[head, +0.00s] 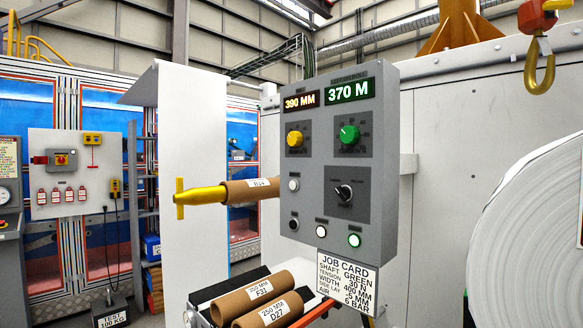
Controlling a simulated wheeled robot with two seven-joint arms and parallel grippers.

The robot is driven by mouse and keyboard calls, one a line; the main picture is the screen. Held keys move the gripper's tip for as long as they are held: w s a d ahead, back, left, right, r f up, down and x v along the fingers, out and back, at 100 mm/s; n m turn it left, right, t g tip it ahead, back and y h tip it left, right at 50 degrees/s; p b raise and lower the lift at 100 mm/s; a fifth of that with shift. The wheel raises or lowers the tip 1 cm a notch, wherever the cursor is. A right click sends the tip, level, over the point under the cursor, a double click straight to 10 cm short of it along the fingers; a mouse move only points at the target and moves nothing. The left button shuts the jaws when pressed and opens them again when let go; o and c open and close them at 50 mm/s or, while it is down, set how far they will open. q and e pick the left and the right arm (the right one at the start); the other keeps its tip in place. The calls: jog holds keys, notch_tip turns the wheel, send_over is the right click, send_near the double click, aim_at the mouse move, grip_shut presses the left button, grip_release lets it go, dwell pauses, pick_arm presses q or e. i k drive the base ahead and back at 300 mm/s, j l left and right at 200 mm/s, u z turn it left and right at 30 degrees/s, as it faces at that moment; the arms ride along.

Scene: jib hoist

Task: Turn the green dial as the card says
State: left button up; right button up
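The green dial (349,134) sits on the upper right of the grey control panel (385,175), under a green display (348,90) reading 370 M. A yellow dial (295,139) is to its left, under an amber display (301,99) reading 390 MM. The job card (346,284) hangs at the panel's lower edge. Neither of my grippers is in view.
A black rotary switch (344,192) and several push buttons, one lit green (354,240), are lower on the panel. A yellow T-handled shaft (205,195) carries a brown core left of it. Brown cores (255,296) lie below. A hook (540,70) hangs at right above a white roll (530,240).

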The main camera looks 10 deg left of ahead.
aim_at(349, 135)
jog(key=j+z, duration=0.25)
jog(key=z, duration=0.2)
jog(key=k+j+z, duration=0.15)
jog(key=z, duration=0.35)
jog(key=k+j+z, duration=0.15)
jog(key=z, duration=0.3)
jog(key=k+j+z, duration=0.15)
jog(key=z, duration=0.35)
jog(key=k+j, duration=0.05)
jog(key=j, duration=0.05)
